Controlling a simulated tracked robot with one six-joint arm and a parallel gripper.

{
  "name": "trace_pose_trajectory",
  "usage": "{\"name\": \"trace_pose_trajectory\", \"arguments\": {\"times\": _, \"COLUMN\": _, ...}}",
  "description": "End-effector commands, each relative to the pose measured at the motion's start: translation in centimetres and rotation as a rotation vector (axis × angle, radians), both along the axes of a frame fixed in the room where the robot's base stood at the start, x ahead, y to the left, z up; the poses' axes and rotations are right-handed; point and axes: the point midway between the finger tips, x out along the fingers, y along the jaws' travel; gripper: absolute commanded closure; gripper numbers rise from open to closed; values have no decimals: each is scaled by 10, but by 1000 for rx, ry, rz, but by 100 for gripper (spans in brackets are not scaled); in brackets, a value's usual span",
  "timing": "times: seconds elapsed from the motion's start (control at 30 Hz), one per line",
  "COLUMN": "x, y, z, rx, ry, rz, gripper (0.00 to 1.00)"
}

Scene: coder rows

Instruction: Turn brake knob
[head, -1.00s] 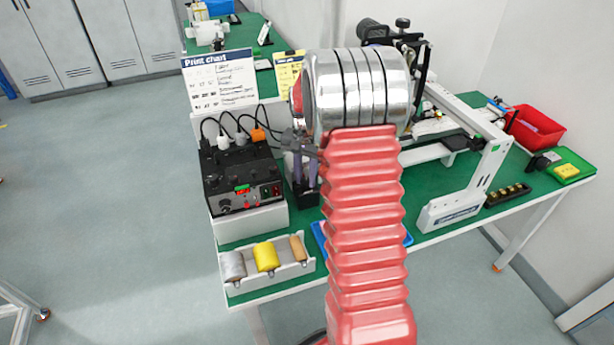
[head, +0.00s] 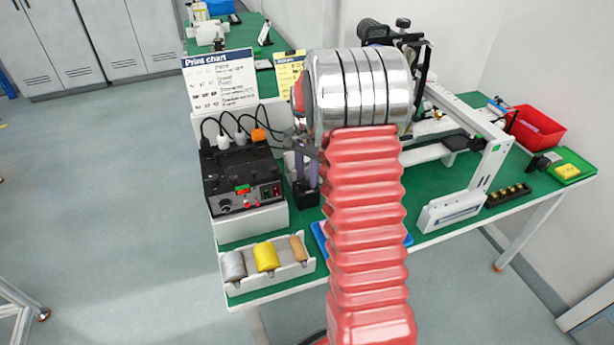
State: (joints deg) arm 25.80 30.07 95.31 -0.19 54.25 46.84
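My red ribbed arm and its silver wrist fill the middle of the head view and cover part of the bench. Small dark and purple-grey parts, likely my gripper (head: 307,163), show at the left of the wrist, above a small black block (head: 306,194). Its fingertips are not clear, so I cannot tell whether it is open or shut. A black control box (head: 241,186) with a small knob (head: 225,205) and a red switch stands left of it. I cannot make out which part is the brake knob; it may be hidden behind my arm.
A white rack (head: 266,280) with grey, yellow and tan rolls lies at the front left of the green bench (head: 466,170). A print chart (head: 220,80) stands behind the box. A white-framed machine (head: 490,170), red bin (head: 535,130) and green tray (head: 575,163) are at right.

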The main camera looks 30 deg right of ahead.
Motion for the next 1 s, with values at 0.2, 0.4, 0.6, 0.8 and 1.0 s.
{"name": "trace_pose_trajectory", "arguments": {"times": 0.2, "x": -1, "y": 2, "z": -1, "rx": 3, "ry": 3, "rz": 1, "gripper": 67}}
{"name": "trace_pose_trajectory", "arguments": {"times": 0.4, "x": 0, "y": 2, "z": 4, "rx": 4, "ry": 2, "rz": 1, "gripper": 67}}
{"name": "trace_pose_trajectory", "arguments": {"times": 0.6, "x": 0, "y": 2, "z": 26, "rx": 3, "ry": 1, "rz": 1, "gripper": 67}}
{"name": "trace_pose_trajectory", "arguments": {"times": 0.8, "x": 0, "y": 2, "z": 61, "rx": 2, "ry": 0, "rz": 1, "gripper": 67}}
{"name": "trace_pose_trajectory", "arguments": {"times": 1.0, "x": 0, "y": 2, "z": 96, "rx": 2, "ry": 1, "rz": 1, "gripper": 67}}
